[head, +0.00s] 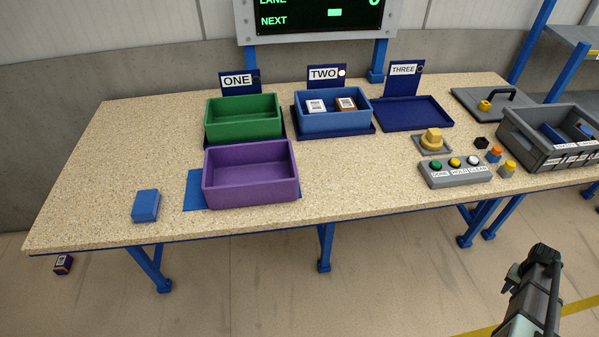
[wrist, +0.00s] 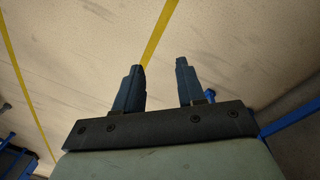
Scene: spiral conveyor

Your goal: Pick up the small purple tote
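The small purple tote (head: 250,188) is an open, empty box on a blue mat (head: 194,195) near the table's front edge, left of the middle. It stands in front of the green tote. My gripper (head: 540,255) is at the lower right in the head view, off the front of the table and well away from the purple tote. In the wrist view my gripper's two fingers (wrist: 161,65) are apart with nothing between them, above the floor. The purple tote does not show in the wrist view.
A green tote (head: 243,132) and a blue tote (head: 333,124) with two small boxes stand behind. Tray THREE (head: 412,112) is empty. A blue block (head: 146,206) lies left. A button panel (head: 455,174) and grey crate (head: 540,151) stand right. A small box (head: 63,264) lies on the floor.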

